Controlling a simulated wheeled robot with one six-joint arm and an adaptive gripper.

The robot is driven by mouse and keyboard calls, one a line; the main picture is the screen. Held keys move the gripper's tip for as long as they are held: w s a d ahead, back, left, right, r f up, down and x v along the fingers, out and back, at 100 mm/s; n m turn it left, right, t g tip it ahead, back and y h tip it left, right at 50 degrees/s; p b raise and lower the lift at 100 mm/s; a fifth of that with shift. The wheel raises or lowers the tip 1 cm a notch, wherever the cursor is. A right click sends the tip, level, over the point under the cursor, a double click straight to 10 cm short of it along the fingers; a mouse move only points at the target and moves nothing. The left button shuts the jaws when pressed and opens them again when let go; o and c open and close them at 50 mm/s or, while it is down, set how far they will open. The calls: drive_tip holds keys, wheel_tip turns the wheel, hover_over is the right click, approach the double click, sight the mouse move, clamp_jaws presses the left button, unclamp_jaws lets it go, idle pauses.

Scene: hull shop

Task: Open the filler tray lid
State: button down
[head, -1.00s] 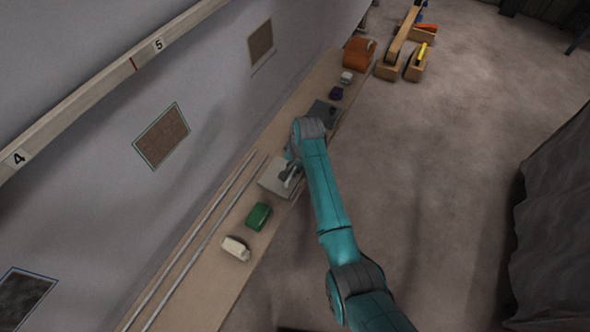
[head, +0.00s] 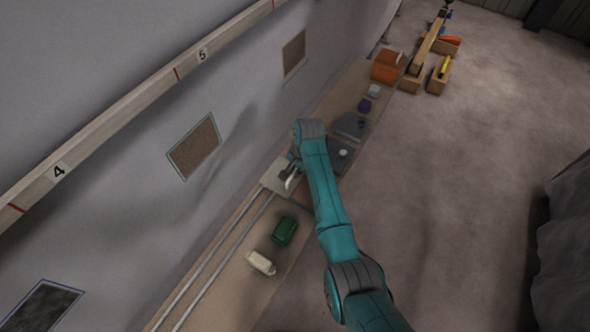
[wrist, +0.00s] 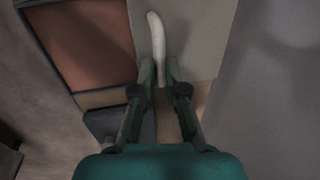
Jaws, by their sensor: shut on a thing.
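The light grey lid (wrist: 202,38) fills the upper middle of the wrist view, with a pale curved handle (wrist: 156,30) on it. My gripper (wrist: 160,72) is shut on the lower end of this handle. Left of the lid lies the open part of the filler tray (wrist: 85,42), with a reddish-brown inside and a dark rim. In the head view, the lid (head: 279,184) lies beside my gripper (head: 292,172), on the wall side of the bench. My arm hides most of the tray there.
The bench (head: 238,280) runs along the wall. A green box (head: 284,231) and a cream carton (head: 261,263) stand nearer. Two long rods (head: 222,256) lie along the wall side. Dark grey slabs (head: 350,125), a purple item (head: 365,105) and an orange box (head: 388,66) stand farther along. The floor at right is clear.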

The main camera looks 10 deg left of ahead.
drive_tip(key=c, duration=1.2)
unclamp_jaws()
wheel_tip(320, 180, up, 12)
drive_tip(key=d, duration=0.2)
drive_tip(key=shift+s, duration=0.4)
drive_tip(key=shift+f, duration=0.15)
